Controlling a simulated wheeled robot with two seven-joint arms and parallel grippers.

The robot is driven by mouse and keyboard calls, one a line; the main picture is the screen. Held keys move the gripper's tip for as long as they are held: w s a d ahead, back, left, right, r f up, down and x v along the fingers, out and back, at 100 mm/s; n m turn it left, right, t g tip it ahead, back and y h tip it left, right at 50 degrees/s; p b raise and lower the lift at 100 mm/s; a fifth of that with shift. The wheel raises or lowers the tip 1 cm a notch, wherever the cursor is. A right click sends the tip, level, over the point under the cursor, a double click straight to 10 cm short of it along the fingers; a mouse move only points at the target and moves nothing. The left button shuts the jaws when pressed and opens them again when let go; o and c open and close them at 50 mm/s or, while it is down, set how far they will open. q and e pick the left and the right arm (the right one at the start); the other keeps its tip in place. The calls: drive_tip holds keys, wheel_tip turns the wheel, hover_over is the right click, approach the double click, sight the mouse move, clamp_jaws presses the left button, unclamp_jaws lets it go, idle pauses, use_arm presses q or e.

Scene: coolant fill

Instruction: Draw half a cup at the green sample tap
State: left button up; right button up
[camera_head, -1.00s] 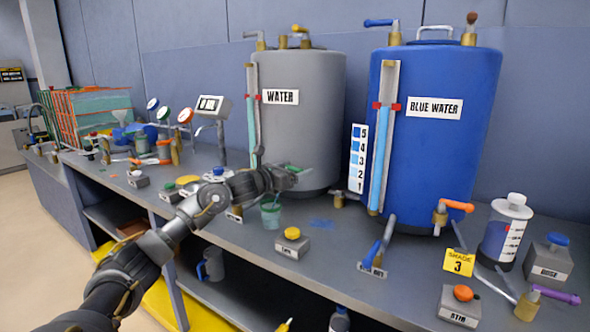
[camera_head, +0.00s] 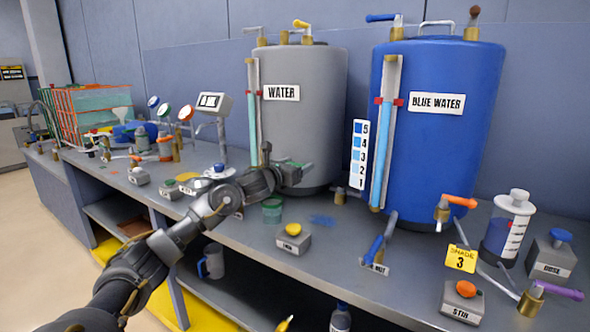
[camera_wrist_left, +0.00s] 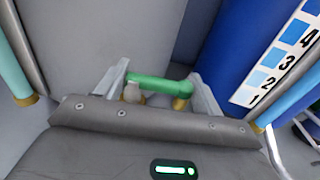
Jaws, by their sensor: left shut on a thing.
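The green sample tap handle (camera_wrist_left: 160,84) lies across the space between my left gripper's fingers in the left wrist view, with brass fittings beneath it. In the head view only a bit of the green handle (camera_head: 297,163) shows, at the foot of the grey WATER tank (camera_head: 297,125). My left gripper (camera_head: 292,174) is shut on the handle there, hiding most of the tap. A greenish see-through cup (camera_head: 272,214) stands upright on the bench just below the gripper. Its fill level is too small to tell. My right gripper is not in view.
The blue BLUE WATER tank (camera_head: 437,160) stands to the right, with an orange-handled tap (camera_head: 455,203). A yellow-topped button box (camera_head: 293,237) sits in front of the cup. A blue-handled tap (camera_head: 375,250) and the STIR box (camera_head: 463,302) stand nearer the bench's front edge.

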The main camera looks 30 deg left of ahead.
use_arm(q)
drive_tip(key=shift+w+d+f+n+y, duration=0.1)
drive_tip(key=shift+d+f+n+y, duration=0.15)
drive_tip(key=shift+y, duration=0.25)
drive_tip(key=shift+r, duration=0.1)
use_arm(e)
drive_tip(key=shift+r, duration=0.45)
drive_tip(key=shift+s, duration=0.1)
use_arm(q)
drive_tip(key=o, duration=0.7)
drive_tip(key=shift+o, duration=0.3)
drive_tip(key=shift+d+r, duration=0.1)
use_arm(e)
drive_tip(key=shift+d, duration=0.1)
use_arm(q)
drive_tip(key=s, duration=0.9)
drive_tip(key=shift+s+b, duration=0.25)
drive_tip(key=shift+b, duration=0.15)
drive_tip(key=shift+s, duration=0.7)
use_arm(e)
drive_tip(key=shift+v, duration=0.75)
